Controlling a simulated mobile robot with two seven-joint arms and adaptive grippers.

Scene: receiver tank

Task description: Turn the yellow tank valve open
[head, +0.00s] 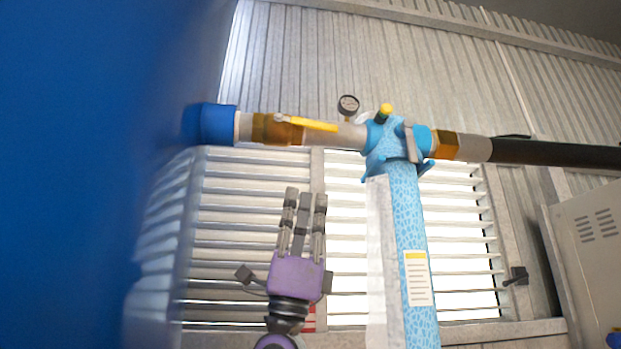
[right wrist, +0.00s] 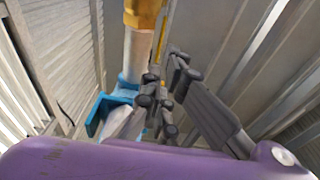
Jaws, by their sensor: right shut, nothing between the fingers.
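The yellow valve handle (head: 306,123) is a flat lever on a brass valve body (head: 277,129) in the horizontal pipe. It lies nearly along the pipe, its free end toward the blue pipe fitting on the right. My right gripper (head: 304,196) has a purple palm and grey fingers pointing up. It is shut and empty, and shows below the pipe and the handle in the head view, apart from both. The right wrist view shows its fingers (right wrist: 163,103) beside the pipe, with a thin yellow strip (right wrist: 163,38) behind them, probably the handle. My left gripper is not in view.
A blue patterned upright pipe (head: 412,230) stands right of my right gripper. A gauge (head: 348,105) and a yellow-tipped knob (head: 385,111) sit above the horizontal pipe. A large blue surface (head: 90,170) fills the left side. Louvres (head: 235,235) lie behind.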

